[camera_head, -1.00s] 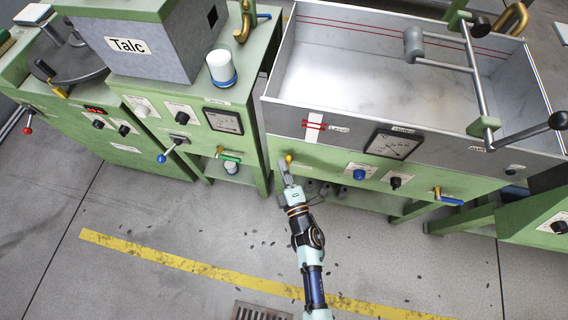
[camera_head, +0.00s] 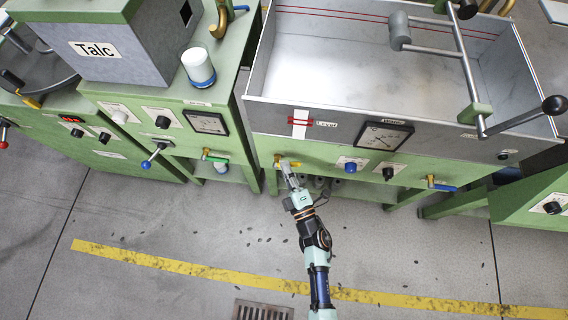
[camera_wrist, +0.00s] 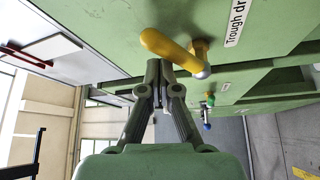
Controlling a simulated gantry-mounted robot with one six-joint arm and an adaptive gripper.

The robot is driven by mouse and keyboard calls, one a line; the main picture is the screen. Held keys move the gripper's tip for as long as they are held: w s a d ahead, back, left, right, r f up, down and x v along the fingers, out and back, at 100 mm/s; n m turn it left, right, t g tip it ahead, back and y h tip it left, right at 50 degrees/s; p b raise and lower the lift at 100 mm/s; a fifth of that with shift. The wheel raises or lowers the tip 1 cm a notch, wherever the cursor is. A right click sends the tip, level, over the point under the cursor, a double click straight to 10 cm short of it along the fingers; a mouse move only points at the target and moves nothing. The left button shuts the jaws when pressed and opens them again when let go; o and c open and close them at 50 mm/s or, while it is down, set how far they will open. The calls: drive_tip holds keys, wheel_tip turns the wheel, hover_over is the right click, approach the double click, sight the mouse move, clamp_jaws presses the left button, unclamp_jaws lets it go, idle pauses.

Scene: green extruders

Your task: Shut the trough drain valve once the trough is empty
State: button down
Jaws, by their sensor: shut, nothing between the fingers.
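The trough (camera_head: 365,60) is a metal basin at the upper right in the head view. Its bare floor shows, with faint grey smudges and no visible liquid. The drain valve's yellow lever (camera_head: 293,164) is on the green front panel below the trough's left end. In the wrist view the yellow lever (camera_wrist: 170,48) lies sideways from its brass stem, beside a label reading "Trough dr". My gripper (camera_head: 287,168) is at the lever in the head view. In the wrist view my gripper (camera_wrist: 159,70) is shut and empty, its tips just below the lever; I cannot tell whether they touch.
A blue knob (camera_head: 350,167) and a black knob (camera_head: 388,173) are right of the lever. A blue-handled valve (camera_head: 441,186) is farther right, a green-handled valve (camera_head: 215,158) to the left. The floor in front has a yellow stripe (camera_head: 180,264) and a drain grate (camera_head: 262,311).

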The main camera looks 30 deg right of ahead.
wheel_tip(320, 180, up, 4)
drive_tip(key=p, duration=0.4)
drive_tip(key=s+a+f+b, duration=0.1)
drive_tip(key=s+a+f, duration=0.3)
drive_tip(key=s, duration=0.4)
drive_tip(key=shift+a+f, duration=0.35)
drive_tip(key=shift+f, duration=0.55)
